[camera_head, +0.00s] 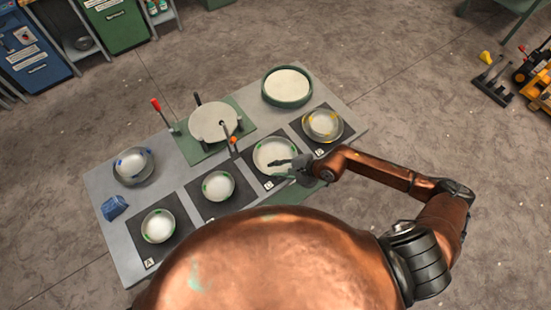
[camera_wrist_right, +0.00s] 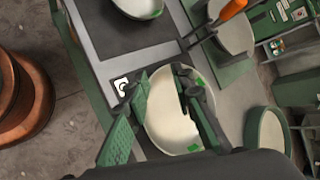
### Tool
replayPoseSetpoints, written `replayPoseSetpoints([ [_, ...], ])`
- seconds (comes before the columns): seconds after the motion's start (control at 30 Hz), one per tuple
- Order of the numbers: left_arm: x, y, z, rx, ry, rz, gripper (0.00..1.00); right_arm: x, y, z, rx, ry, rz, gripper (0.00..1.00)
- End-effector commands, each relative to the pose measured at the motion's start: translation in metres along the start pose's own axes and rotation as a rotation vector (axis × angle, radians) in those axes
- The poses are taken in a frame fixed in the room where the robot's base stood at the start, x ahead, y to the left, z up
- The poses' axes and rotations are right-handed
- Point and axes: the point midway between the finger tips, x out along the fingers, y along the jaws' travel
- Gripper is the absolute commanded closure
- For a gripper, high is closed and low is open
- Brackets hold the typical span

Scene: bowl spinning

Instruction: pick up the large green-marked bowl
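The large green-marked bowl (camera_head: 269,152) sits on the dark mat marked C, pale inside with green patches on its rim. In the right wrist view the bowl (camera_wrist_right: 164,118) fills the middle. My right gripper (camera_head: 278,164) is at the bowl's near right side. In the wrist view my right gripper (camera_wrist_right: 162,76) is open, one finger beside the rim and the other over the bowl's inside. I cannot tell whether either finger touches it. Part of the bowl is hidden behind the fingers. My left gripper is not in view.
Smaller green-marked bowls stand on mats A (camera_head: 158,227) and B (camera_head: 218,186). A yellow-marked bowl (camera_head: 322,124) is on mat D. A blue-marked bowl (camera_head: 133,166), blue cloth (camera_head: 114,208), wheel-like device (camera_head: 212,122) and round green tray (camera_head: 287,88) share the table.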

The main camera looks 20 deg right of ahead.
Motion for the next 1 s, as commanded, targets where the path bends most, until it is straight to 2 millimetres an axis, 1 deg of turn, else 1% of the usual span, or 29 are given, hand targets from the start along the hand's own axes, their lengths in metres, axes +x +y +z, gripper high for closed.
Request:
replayPoseSetpoints([
  [0.03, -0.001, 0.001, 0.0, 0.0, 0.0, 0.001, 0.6, -0.004, 0.011, -0.031, -0.118, 0.081, 0.062, 0.78],
  [0.1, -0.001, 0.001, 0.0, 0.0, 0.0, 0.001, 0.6, -0.009, 0.023, -0.065, -0.241, 0.167, 0.133, 0.78],
  [0.2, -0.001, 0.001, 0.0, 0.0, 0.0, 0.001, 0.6, -0.016, 0.031, -0.094, -0.337, 0.237, 0.194, 0.78],
  [0.23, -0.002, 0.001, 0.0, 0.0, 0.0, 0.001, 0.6, -0.016, 0.033, -0.099, -0.351, 0.248, 0.204, 0.78],
  [0.33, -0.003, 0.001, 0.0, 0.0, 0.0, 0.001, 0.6, -0.011, 0.035, -0.108, -0.372, 0.264, 0.219, 0.78],
  [0.63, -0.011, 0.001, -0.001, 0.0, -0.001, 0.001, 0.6, 0.016, 0.039, -0.118, -0.366, 0.262, 0.217, 0.78],
  [0.77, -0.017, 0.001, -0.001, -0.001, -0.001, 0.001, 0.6, 0.031, 0.042, -0.126, -0.366, 0.262, 0.217, 0.78],
  [0.9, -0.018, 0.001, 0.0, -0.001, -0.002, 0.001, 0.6, 0.047, 0.044, -0.131, -0.367, 0.262, 0.215, 0.78],
  [1.0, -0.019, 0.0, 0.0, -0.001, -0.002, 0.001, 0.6, 0.052, 0.045, -0.133, -0.367, 0.262, 0.215, 0.78],
])
